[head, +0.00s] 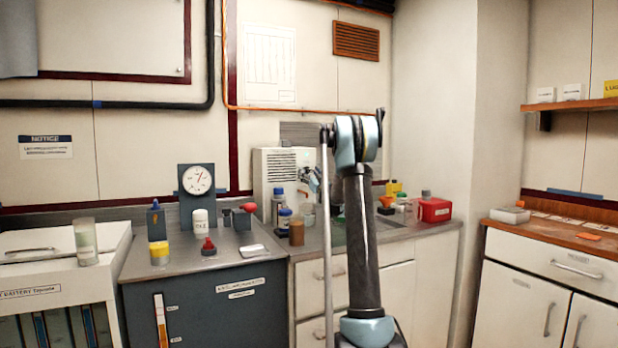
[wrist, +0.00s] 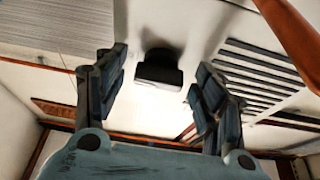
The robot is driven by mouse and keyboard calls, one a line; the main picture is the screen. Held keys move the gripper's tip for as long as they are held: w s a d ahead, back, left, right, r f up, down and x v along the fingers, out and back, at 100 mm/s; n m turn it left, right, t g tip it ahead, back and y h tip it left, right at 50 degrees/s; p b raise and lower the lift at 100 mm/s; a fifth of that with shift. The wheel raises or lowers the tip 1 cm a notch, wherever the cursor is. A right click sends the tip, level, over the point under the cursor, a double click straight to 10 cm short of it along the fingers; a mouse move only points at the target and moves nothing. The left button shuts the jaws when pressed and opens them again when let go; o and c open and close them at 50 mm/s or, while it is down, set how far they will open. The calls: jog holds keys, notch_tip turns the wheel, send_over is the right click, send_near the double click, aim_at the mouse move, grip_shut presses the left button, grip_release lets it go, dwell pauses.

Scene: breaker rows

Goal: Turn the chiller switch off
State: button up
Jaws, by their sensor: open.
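A white box-shaped unit with slotted vents (head: 271,162) stands on the counter against the back wall in the head view. It appears to be the chiller; I cannot read a name on it. In the wrist view, a black block-like switch (wrist: 158,69) stands out from a white face, and its on or off position is unclear. My gripper (wrist: 162,88) is open, with its two fingers apart on either side of the switch in the picture. I see no contact. In the head view my gripper (head: 307,178) is small, near the unit's right side.
Dark vent slots (wrist: 255,75) lie right of the switch in the wrist view. Bottles (head: 284,215) and a brown jar (head: 296,232) crowd the counter below my gripper. A gauge (head: 197,181) stands left. A red container (head: 435,209) stands right.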

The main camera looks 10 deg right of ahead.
jog(key=shift+c, duration=0.3)
jog(key=c, duration=1)
jog(key=shift+n, duration=0.3)
jog(key=n+g+y, duration=0.1)
jog(key=n, duration=0.3)
jog(key=n+g+y, duration=0.1)
jog(key=n+y, duration=0.1)
jog(key=n, duration=0.2)
jog(key=n+g+y, duration=0.2)
jog(key=n, duration=0.2)
jog(key=shift+w+d+r+n, duration=0.1)
jog(key=shift+d+r+n, duration=0.1)
jog(key=shift+n, duration=0.1)
jog(key=n+g, duration=0.2)
jog(key=n, duration=0.3)
jog(key=shift+n+g, duration=0.9)
jog(key=shift+n, duration=1.3)
